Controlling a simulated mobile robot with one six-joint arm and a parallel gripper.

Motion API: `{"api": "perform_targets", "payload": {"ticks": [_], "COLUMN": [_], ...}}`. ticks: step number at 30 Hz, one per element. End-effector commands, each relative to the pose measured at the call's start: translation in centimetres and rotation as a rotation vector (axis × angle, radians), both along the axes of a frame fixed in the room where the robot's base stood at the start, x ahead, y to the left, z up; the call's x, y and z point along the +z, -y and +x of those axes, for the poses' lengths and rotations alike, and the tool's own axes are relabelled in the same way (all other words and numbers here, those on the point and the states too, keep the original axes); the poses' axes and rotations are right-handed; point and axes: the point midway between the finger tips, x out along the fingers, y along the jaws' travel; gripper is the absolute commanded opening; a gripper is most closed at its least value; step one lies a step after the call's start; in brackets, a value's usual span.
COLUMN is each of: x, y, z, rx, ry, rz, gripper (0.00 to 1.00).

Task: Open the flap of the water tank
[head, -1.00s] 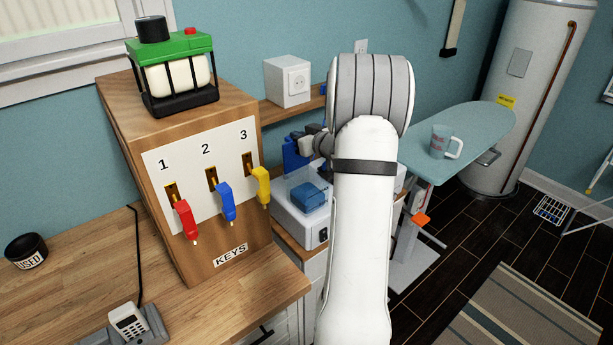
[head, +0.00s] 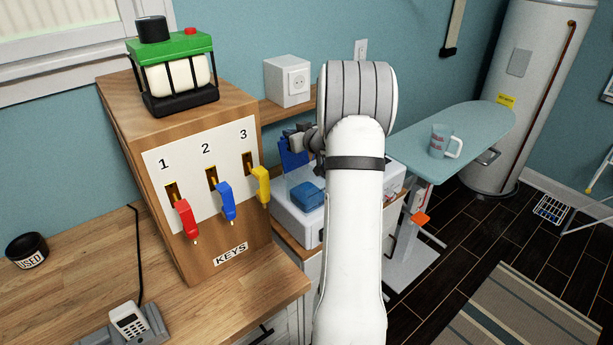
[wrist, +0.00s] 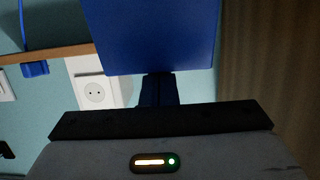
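A white appliance (head: 295,226) with a blue knob-like part (head: 307,195) on top stands beyond the wooden key box. A blue panel, apparently the water tank flap (head: 290,160), stands up at its back left. It fills the top middle of the wrist view (wrist: 150,35). My gripper (head: 294,143) is at the flap, partly hidden by my arm. In the wrist view its narrow dark fingers (wrist: 157,90) look close together and reach the flap's edge, which hides their tips. I see no clear grip on the flap.
The key box (head: 230,240) with red, blue and yellow keys stands on the counter at left. A white socket box (head: 288,82) sits on the shelf behind. An ironing board (head: 475,130) with a mug (head: 440,142) is at right.

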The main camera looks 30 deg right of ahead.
Motion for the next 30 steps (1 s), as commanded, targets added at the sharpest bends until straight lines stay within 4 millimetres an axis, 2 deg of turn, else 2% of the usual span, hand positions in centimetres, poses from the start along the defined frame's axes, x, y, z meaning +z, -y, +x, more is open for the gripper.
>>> {"api": "perform_targets", "payload": {"ticks": [1, 14, 30], "x": [-1.0, -1.0, 1.4], "y": [-0.2, -0.2, 0.2], "z": [0.2, 0.5, -3.1], "rx": [0.002, 0.001, -0.001], "ry": [-0.014, -0.013, -0.011], "rz": [0.004, 0.003, 0.003], "gripper": [0.0, 0.0, 0.0]}}
